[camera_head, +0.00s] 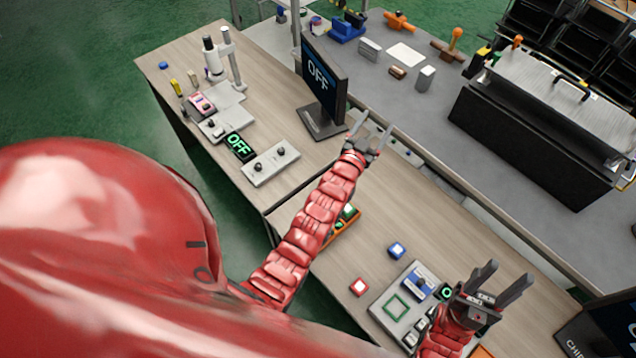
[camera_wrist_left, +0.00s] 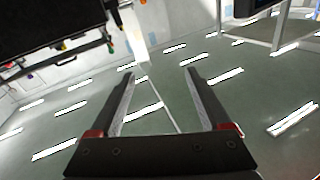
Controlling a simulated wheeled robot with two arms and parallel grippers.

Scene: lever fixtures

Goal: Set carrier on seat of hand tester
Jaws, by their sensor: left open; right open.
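A grey fixture plate (camera_head: 389,322), which looks like the hand tester, lies at the near end of the wooden bench. It bears a green square outline (camera_head: 397,306), perhaps the seat, with nothing on it, and a blue block behind. A blue piece with a pale top (camera_head: 397,250) and a red piece with a pale top (camera_head: 358,287) lie beside the plate; I cannot tell which is the carrier. My left gripper (camera_head: 377,121) is open and empty above the bench near the monitor; its parted fingers show in the left wrist view (camera_wrist_left: 150,74). My right gripper (camera_head: 512,270) is open, right of the plate, hiding part of it.
An orange tray (camera_head: 344,231) with small pieces is partly behind my left arm. A monitor reading OFF (camera_head: 322,82) and a microscope (camera_head: 213,60) stand farther along the bench. Bare wood lies between tray and monitor.

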